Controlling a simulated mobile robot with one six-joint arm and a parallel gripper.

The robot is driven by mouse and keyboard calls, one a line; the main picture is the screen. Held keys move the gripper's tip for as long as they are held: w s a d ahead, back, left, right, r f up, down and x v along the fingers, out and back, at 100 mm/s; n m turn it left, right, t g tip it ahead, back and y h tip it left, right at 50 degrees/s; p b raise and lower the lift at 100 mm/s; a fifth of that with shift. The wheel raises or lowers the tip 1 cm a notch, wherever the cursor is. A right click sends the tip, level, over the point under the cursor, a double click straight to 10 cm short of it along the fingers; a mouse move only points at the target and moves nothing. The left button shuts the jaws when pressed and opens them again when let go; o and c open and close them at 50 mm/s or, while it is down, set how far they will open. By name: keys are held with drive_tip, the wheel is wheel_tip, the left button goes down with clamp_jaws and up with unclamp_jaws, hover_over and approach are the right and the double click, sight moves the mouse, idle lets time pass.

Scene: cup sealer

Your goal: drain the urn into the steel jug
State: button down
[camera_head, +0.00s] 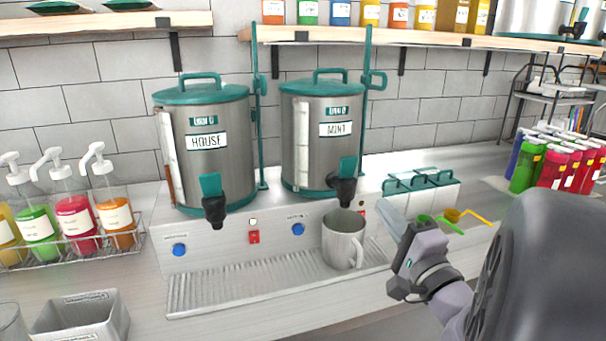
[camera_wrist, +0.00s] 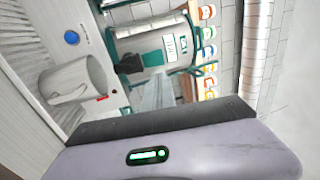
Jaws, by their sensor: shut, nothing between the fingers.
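Two steel urns with teal lids stand on the counter unit: the HOUSE urn (camera_head: 235,150) on the left and the MINT urn (camera_head: 300,150) on the right. Each has a black tap with a teal lever. The steel jug (camera_head: 340,245) stands upright on the drip tray below the MINT tap (camera_head: 342,190), handle facing right. In the wrist view the jug (camera_wrist: 75,85) is at left, and the MINT urn (camera_wrist: 165,45) and its teal lever (camera_wrist: 152,58) are above centre. My gripper (camera_head: 391,216) is shut and empty, right of the jug and MINT tap, apart from both.
The ribbed drip tray (camera_head: 230,288) is clear left of the jug. Syrup pump bottles (camera_head: 70,210) stand in a wire rack at left. A teal-handled lidded container (camera_head: 440,192) and green and yellow scoops (camera_head: 465,215) lie behind my gripper. Shelves (camera_head: 420,38) run above.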

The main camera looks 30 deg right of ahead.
sight(349, 161)
drive_tip(key=p+x, duration=0.2)
drive_tip(key=x, duration=1.2)
